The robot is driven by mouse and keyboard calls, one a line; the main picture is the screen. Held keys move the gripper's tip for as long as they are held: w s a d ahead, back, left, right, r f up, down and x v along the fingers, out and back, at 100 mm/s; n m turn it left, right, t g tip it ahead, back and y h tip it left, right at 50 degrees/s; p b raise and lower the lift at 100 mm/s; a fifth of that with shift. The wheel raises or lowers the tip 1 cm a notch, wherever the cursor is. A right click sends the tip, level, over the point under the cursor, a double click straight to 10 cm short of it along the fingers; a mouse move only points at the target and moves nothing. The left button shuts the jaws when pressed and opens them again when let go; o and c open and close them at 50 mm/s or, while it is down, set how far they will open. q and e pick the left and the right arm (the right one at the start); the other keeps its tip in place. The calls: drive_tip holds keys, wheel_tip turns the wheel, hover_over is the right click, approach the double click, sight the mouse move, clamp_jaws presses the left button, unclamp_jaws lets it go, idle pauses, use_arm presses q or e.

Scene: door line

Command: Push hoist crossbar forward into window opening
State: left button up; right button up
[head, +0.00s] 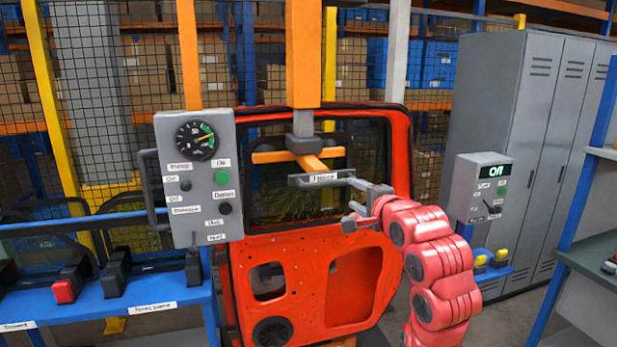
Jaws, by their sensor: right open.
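The orange hoist crossbar (268,157) hangs under a grey block (305,144) on an orange post, in front of the red door's window opening (370,150). I cannot tell how far it reaches into the opening. A grey labelled handle (305,181) is at the crossbar's near end. The red door (305,260) stands upright behind. My right gripper (354,196) is open at the right end of the handle, its grey fingers close to it. Whether they touch it is unclear. My left gripper is not in view.
A grey control panel (198,215) with a gauge stands left of the door. A blue rack (110,308) with black and red clamps is at lower left. A grey box with a lit display (492,171) and lockers (525,110) stand right. A mesh fence is behind.

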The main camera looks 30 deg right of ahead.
sight(332, 183)
drive_tip(key=shift+g, duration=0.3)
drive_tip(key=p+x, duration=0.6)
drive_tip(key=x, duration=0.9)
drive_tip(key=shift+w+d+r+p, duration=0.1)
drive_tip(key=shift+w+r+p, duration=0.05)
drive_tip(key=shift+p, duration=0.15)
drive_tip(key=shift+w+d+f, duration=0.15)
drive_tip(key=shift+w+f, duration=0.15)
drive_tip(key=shift+w, duration=0.3)
clamp_jaws()
